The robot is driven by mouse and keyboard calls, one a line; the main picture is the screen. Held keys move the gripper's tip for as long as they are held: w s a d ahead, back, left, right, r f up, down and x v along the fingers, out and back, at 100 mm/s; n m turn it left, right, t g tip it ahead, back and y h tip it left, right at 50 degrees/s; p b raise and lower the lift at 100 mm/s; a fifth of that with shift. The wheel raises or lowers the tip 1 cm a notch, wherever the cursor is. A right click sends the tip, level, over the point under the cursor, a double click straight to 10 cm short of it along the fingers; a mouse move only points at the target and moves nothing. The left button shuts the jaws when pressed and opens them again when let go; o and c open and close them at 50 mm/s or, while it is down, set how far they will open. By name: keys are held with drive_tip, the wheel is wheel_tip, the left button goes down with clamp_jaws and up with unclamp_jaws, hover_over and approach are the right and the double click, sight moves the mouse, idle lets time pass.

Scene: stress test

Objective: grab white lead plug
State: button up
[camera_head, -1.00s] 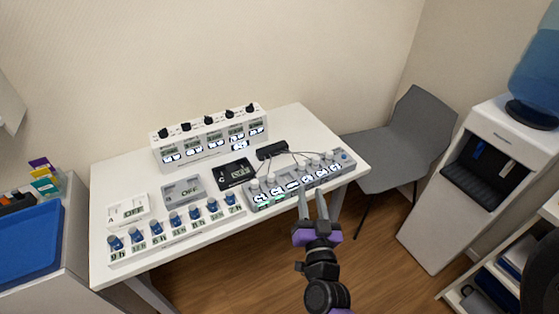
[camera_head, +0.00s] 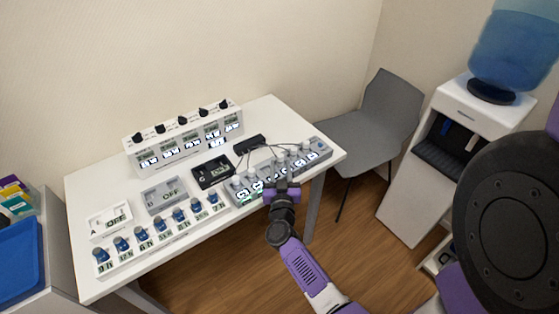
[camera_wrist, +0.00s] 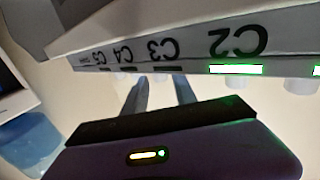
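A grey device strip (camera_head: 325,150) with lit labels lies along the table's right edge. Several small whitish plugs (camera_head: 307,146) stand on it, some with thin leads from a black box (camera_head: 249,144); which one is the white lead plug I cannot tell. My gripper (camera_head: 281,178) is over the front of the strip, its fingertips hard to make out in the head view. In the wrist view, the fingers (camera_wrist: 163,92) are apart with nothing seen between them, close to the strip's labelled face (camera_wrist: 195,50). Pale plugs (camera_wrist: 237,82) show right of the fingers there, partly hidden by the strip.
On the table (camera_head: 85,180) are a white box with black knobs (camera_head: 185,142), a row of blue-knobbed timers (camera_head: 160,235), and units A (camera_head: 109,221), B (camera_head: 163,194) and C (camera_head: 212,172). A grey chair (camera_head: 375,125) and water dispenser (camera_head: 462,130) stand right.

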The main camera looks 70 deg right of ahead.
sight(280, 160)
drive_tip(key=shift+x, duration=2.25)
clamp_jaws()
drive_tip(key=shift+r, duration=0.15)
